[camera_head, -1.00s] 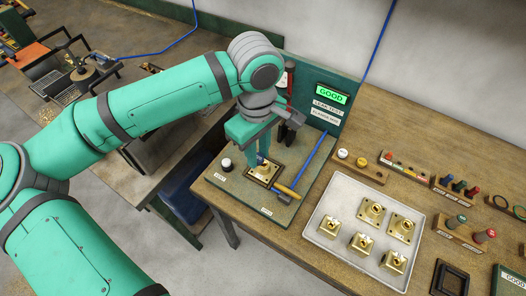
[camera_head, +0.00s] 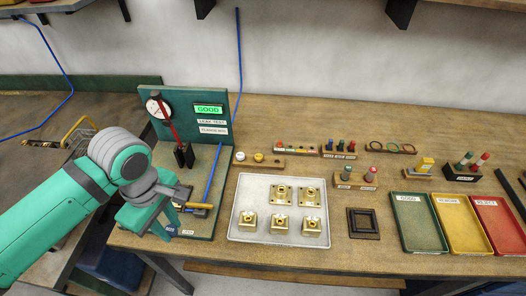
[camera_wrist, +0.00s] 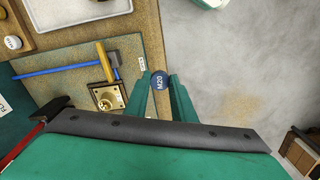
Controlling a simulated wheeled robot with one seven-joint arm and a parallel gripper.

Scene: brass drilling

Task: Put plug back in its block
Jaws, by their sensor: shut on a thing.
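My gripper (camera_wrist: 160,95) is shut on a round blue-grey plug marked M20 (camera_wrist: 160,80), seen end-on between its fingertips in the wrist view. In the head view my gripper (camera_head: 146,222) hangs by the front left edge of the test board, and the plug is not clearly seen there. A wooden plug block (camera_head: 357,186) stands behind the dark square frame, with a green plug (camera_head: 346,172) and a red plug (camera_head: 375,173) and a gap between them. Another block (camera_head: 338,155) behind it holds green, blue and red plugs.
A white tray (camera_head: 238,233) of brass parts lies between my gripper and the blocks. The green, yellow and red trays (camera_head: 421,248) are at right.

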